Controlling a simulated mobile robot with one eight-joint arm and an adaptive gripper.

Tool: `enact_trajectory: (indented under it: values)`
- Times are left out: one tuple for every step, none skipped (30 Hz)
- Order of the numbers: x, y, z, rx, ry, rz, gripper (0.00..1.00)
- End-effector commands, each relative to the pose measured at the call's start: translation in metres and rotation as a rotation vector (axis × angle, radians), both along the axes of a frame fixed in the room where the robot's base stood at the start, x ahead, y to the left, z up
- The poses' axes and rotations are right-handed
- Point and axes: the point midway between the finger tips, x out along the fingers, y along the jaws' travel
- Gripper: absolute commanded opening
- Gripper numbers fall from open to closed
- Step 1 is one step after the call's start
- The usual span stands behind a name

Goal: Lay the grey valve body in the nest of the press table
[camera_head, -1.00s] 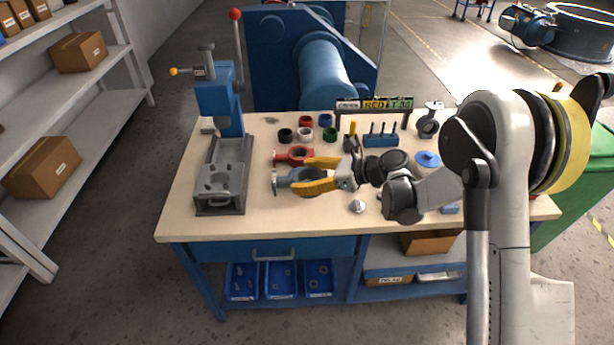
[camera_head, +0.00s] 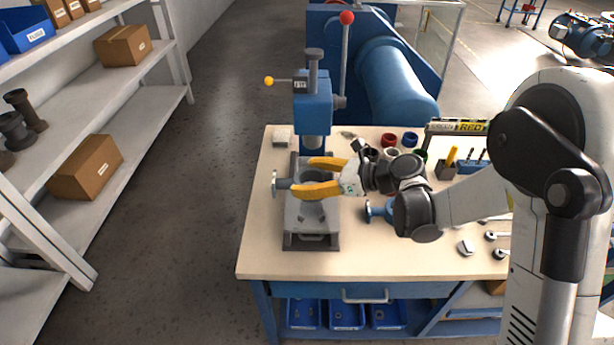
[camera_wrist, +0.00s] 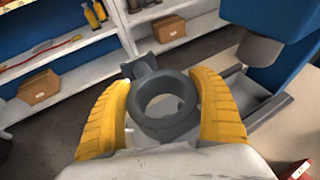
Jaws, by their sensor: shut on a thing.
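The grey valve body (camera_wrist: 165,124) is a thick ring with a short neck, held between the two yellow fingers of my gripper (camera_head: 303,177) in the wrist view. In the head view the valve body (camera_head: 279,184) has its neck and flange pointing left, and its ring lies roughly level. My gripper is shut on it over the press table (camera_head: 300,238). The valve body and fingers hide much of the nest. I cannot tell the exact gap below the valve body.
The blue press head (camera_head: 313,105) stands just behind my gripper, with a red-knobbed lever (camera_head: 346,50). A blue valve body (camera_head: 378,210) lies right of the press table. Several coloured rings and small parts lie further right. The bench's front left (camera_head: 262,250) is clear.

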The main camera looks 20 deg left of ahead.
Motion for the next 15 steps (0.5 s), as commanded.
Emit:
enact_trajectory:
  values:
    - [0.000,0.000,-0.003,0.001,0.000,0.000,0.32]
    - [0.000,0.000,-0.004,0.001,0.000,0.000,0.32]
    - [0.000,0.000,-0.007,0.001,0.000,0.000,0.32]
    - [0.000,0.000,-0.009,0.001,0.000,0.000,0.32]
    - [0.000,0.000,-0.011,0.001,0.000,0.000,0.32]
    - [0.000,0.000,-0.014,0.001,0.000,0.000,0.32]
    - [0.000,0.000,-0.016,0.001,0.000,0.000,0.32]
    - [0.000,0.000,-0.019,0.001,0.000,0.000,0.32]
    - [0.000,0.000,-0.022,0.001,0.000,0.000,0.32]
    - [0.000,0.000,-0.024,0.001,0.000,0.000,0.32]
    - [0.000,0.000,-0.027,0.001,0.000,0.000,0.32]
    - [0.000,0.000,-0.030,0.001,0.000,0.000,0.32]
    - [0.000,0.000,-0.033,0.001,0.000,0.000,0.32]
    - [0.000,0.000,-0.035,0.001,0.000,0.000,0.32]
    - [0.000,0.000,-0.038,0.001,0.000,0.000,0.32]
